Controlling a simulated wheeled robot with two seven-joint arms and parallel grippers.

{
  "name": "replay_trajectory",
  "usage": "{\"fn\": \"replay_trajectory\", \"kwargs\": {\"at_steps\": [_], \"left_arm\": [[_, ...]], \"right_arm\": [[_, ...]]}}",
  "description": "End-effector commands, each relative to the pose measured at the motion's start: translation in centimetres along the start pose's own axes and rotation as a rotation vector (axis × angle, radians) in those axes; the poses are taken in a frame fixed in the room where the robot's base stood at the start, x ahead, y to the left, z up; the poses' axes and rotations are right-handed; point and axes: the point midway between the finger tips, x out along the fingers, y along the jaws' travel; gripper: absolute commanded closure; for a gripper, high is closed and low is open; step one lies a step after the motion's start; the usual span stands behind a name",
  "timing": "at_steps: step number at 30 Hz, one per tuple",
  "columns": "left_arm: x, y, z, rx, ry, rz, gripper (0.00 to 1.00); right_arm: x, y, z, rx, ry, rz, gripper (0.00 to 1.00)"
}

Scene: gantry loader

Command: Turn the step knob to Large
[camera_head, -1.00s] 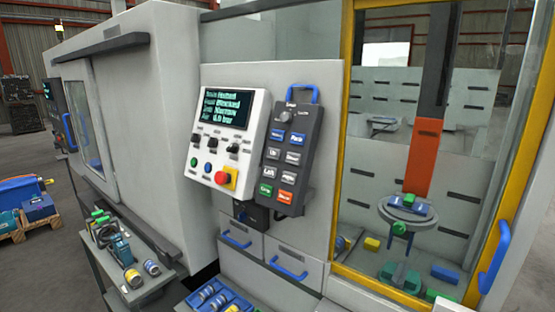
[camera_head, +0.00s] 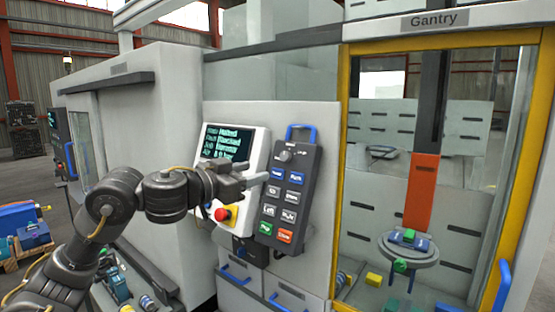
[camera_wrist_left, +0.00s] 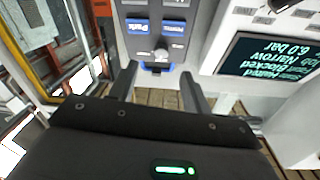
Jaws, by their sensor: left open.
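The step knob (camera_head: 286,156) is a round grey knob near the top of the dark tilted pendant (camera_head: 284,190), just below its blue handle. In the left wrist view the picture is inverted, and the knob (camera_wrist_left: 160,54) shows ahead, roughly between the fingertips. Its pointer setting is too small to read. My left gripper (camera_head: 254,173) is open and empty, to the left of the knob and slightly lower, apart from it, in front of the grey console. In the wrist view its two fingers (camera_wrist_left: 158,82) are spread. My right gripper is not in view.
The console (camera_head: 243,137) carries a text screen and a red stop button (camera_head: 222,214), close under my left wrist. Labelled buttons fill the pendant below the knob. A yellow-framed window (camera_head: 345,150) stands to the right. Free space lies in front of the pendant.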

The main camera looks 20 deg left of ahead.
Motion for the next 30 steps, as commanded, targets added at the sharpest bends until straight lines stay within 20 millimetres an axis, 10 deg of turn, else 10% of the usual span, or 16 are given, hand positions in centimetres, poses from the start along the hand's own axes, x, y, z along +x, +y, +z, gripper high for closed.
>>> {"fn": "replay_trajectory", "kwargs": {"at_steps": [11,30], "left_arm": [[0.3,-0.6,-1.6,-0.006,0.002,0.001,0.51],[9.8,-0.6,-1.6,-0.005,0.003,0.000,0.51]], "right_arm": [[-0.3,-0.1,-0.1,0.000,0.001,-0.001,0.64],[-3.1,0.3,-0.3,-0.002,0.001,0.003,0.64]]}}
